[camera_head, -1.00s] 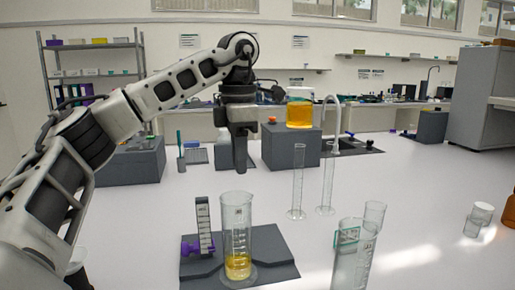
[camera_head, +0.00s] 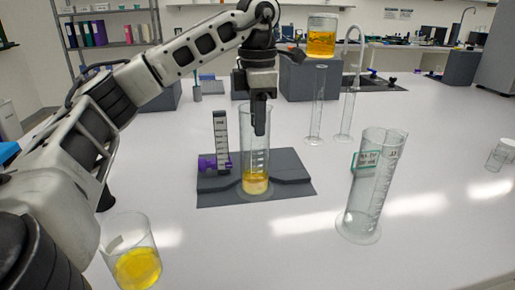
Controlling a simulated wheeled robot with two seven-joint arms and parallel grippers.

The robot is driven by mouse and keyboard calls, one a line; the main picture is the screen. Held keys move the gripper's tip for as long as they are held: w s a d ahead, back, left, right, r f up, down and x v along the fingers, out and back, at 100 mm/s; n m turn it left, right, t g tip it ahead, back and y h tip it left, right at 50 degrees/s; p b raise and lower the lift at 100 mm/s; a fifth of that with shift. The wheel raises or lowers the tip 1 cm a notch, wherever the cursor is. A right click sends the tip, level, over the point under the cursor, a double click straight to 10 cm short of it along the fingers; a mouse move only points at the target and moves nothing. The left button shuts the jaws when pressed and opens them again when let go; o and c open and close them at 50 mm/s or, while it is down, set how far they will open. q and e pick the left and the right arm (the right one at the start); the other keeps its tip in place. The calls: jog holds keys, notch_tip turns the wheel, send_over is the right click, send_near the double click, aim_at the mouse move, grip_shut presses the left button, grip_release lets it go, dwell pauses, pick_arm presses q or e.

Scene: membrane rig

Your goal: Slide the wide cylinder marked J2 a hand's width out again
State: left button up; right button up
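A wide clear measuring cylinder (camera_head: 255,160) with yellow liquid at its bottom stands upright on a dark grey stepped base. Another wide clear cylinder (camera_head: 366,205) with a green-edged label stands on the bench to the right. It looks empty. I cannot read J2 for certain on either one. My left gripper (camera_head: 260,130) points down at the cylinder on the base, its fingers overlapping the upper half. The fingers show edge-on, so I cannot tell whether they are open, or inside or in front of the glass. My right gripper is not in view.
The dark base (camera_head: 296,183) also carries an upright scale with a purple knob (camera_head: 207,163). A beaker of yellow liquid (camera_head: 137,265) stands at front left. Two narrow cylinders (camera_head: 317,110) (camera_head: 348,112) stand behind. The bench front centre is clear.

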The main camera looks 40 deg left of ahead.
aim_at(255, 152)
pick_arm(q)
notch_tip(255, 152, down, 4)
jog(key=shift+f, duration=0.25)
grip_shut()
